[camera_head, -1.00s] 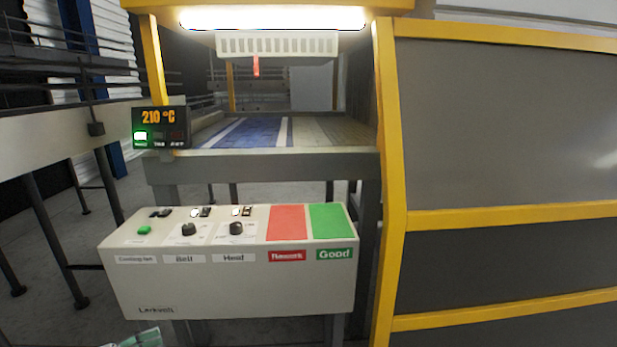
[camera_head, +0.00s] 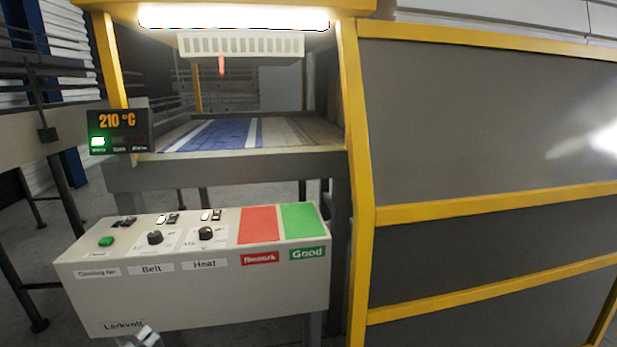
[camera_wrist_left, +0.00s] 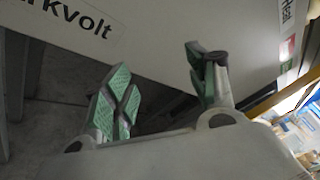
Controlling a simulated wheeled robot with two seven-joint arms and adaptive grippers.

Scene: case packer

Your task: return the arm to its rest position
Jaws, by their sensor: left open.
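My left gripper (camera_wrist_left: 165,95) is open and empty in the left wrist view, its two green-padded fingers spread apart. It is in front of the lower front face of the control box (camera_wrist_left: 170,45), near the "Larkvolt" lettering. In the head view only a small grey tip of the left gripper (camera_head: 146,337) shows at the bottom edge, just below the control box (camera_head: 200,290). The rest of the left arm is out of that view. My right gripper is in neither view.
The control box carries a green button (camera_head: 106,241), a belt knob (camera_head: 155,238), a heat knob (camera_head: 206,233), a red Rework pad (camera_head: 259,225) and a green Good pad (camera_head: 303,221). A display (camera_head: 121,129) reads 210 °C. A yellow-framed grey panel (camera_head: 470,120) fills the right.

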